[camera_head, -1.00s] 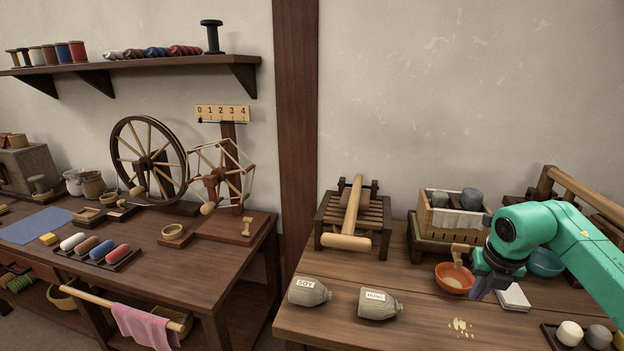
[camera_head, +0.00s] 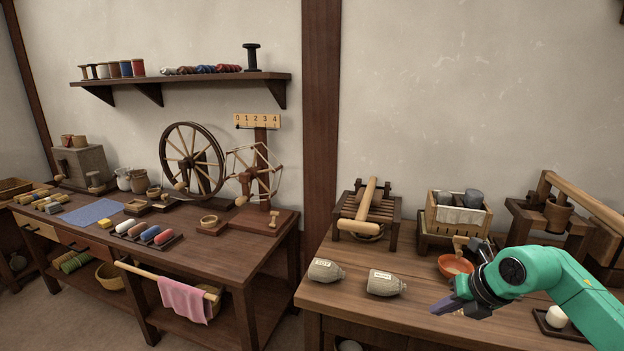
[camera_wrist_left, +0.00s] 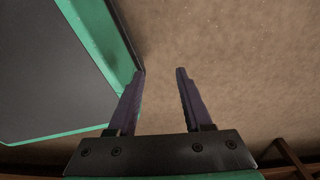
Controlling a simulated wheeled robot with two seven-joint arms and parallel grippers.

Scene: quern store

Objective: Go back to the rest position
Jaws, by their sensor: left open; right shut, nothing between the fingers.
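My right gripper (camera_head: 446,305) is shut and empty in the head view. It hangs over the front part of the right-hand table (camera_head: 340,299), in front of an orange bowl (camera_head: 455,267). My green right arm comes in from the lower right and hides part of the table. My left gripper (camera_wrist_left: 162,72) shows only in the left wrist view. Its two dark fingers stand apart with nothing between them, above bare brown floor (camera_wrist_left: 245,70).
A slatted wooden stand (camera_head: 392,213) and a wooden box (camera_head: 470,222) stand behind. The left table (camera_head: 265,246) holds a spinning wheel (camera_head: 192,163) and a tray of coloured rolls (camera_head: 164,243).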

